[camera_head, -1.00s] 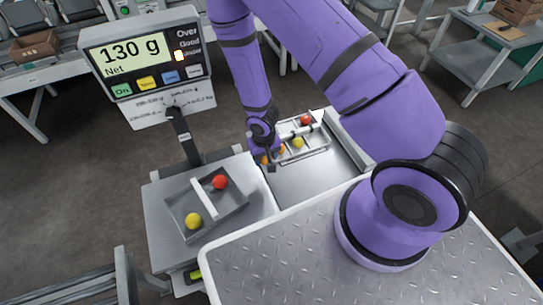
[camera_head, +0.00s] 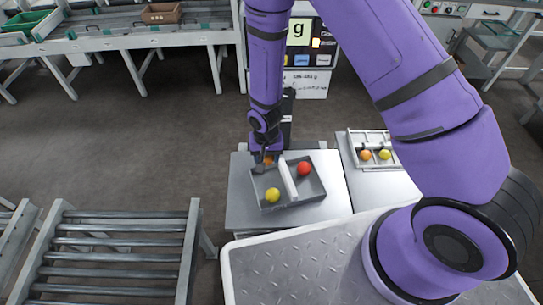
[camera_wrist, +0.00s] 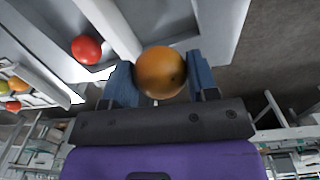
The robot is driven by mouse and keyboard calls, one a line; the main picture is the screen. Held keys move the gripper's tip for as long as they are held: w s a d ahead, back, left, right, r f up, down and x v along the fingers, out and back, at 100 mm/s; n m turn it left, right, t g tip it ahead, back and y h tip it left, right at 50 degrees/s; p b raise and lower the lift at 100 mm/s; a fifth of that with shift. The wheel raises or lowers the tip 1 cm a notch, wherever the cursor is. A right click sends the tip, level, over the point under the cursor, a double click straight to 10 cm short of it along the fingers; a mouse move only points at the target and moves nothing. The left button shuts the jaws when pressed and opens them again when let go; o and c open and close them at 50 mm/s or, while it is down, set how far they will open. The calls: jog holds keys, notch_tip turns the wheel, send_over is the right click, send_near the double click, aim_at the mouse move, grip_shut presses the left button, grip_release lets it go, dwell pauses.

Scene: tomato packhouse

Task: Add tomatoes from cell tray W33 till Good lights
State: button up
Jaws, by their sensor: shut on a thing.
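My gripper (camera_head: 265,160) is shut on an orange tomato (camera_wrist: 160,72), held between its two fingertips over the back left of the grey weighing tray (camera_head: 300,198). A white divider (camera_head: 288,180) splits this tray. A yellow tomato (camera_head: 272,194) lies left of the divider and a red tomato (camera_head: 303,168) right of it. The cell tray (camera_head: 351,146) stands to the right, with an orange tomato (camera_head: 365,155) and a yellow tomato (camera_head: 385,154) in view; my arm hides part of it.
A roller conveyor (camera_head: 115,245) stands at the front left. A long bench with crates (camera_head: 140,35) runs along the back left. The floor between is clear.

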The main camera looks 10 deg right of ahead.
aim_at(267, 179)
jog(key=shift+f, duration=4.5)
jog(key=shift+f, duration=0.6)
jog(key=o, duration=0.8)
jog(key=c, duration=0.3)
jog(key=shift+c, duration=0.2)
jog(key=shift+r, duration=0.1)
jog(key=shift+r, duration=3.45)
jog(key=shift+r, duration=0.1)
